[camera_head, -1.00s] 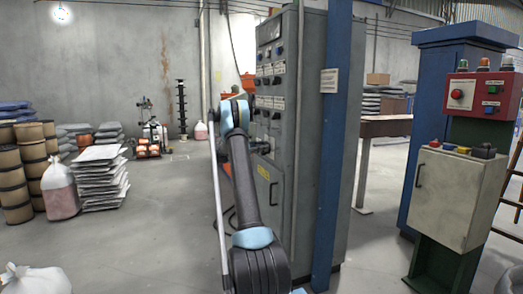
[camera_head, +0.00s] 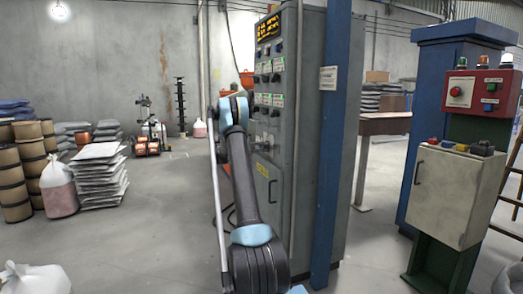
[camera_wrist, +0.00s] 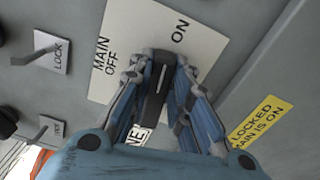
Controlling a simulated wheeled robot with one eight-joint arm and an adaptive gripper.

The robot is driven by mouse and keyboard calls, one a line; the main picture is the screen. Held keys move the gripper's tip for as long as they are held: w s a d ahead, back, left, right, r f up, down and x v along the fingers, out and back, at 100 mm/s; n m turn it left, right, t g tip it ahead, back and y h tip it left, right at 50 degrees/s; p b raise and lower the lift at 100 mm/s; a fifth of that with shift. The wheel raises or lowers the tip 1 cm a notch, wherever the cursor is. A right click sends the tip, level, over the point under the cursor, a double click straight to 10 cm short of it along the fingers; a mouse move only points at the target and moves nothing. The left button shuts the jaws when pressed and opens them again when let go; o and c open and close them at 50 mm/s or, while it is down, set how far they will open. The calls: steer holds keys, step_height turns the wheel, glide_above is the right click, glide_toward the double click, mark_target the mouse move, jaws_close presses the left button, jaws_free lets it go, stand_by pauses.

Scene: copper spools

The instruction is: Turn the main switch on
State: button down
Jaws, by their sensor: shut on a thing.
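The main switch (camera_wrist: 157,92) is a dark handle on a white plate (camera_wrist: 128,22) marked MAIN OFF on the left and ON at upper right in the wrist view. The handle's upper end points up, nearer the ON mark. My gripper (camera_wrist: 160,75) is shut on the handle, with a blue-grey finger on each side. The switch sits on the front of the grey control cabinet (camera_head: 305,130) in the head view, where my arm reaches it.
Two LOCK-type toggles (camera_wrist: 48,52) are left of the plate. A yellow label (camera_wrist: 260,122) reads LOCKED, MAIN IS ON. A blue post (camera_head: 335,120) stands right of the cabinet, and a red-topped control box (camera_head: 478,93) farther right.

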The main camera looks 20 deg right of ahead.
steer(key=shift+s+f+m, duration=0.15)
steer(key=shift+f+m, duration=0.2)
steer(key=shift+m, duration=0.65)
steer(key=c, duration=1.5)
jaws_free()
steer(key=a, duration=1.2)
steer(key=shift+s, duration=0.1)
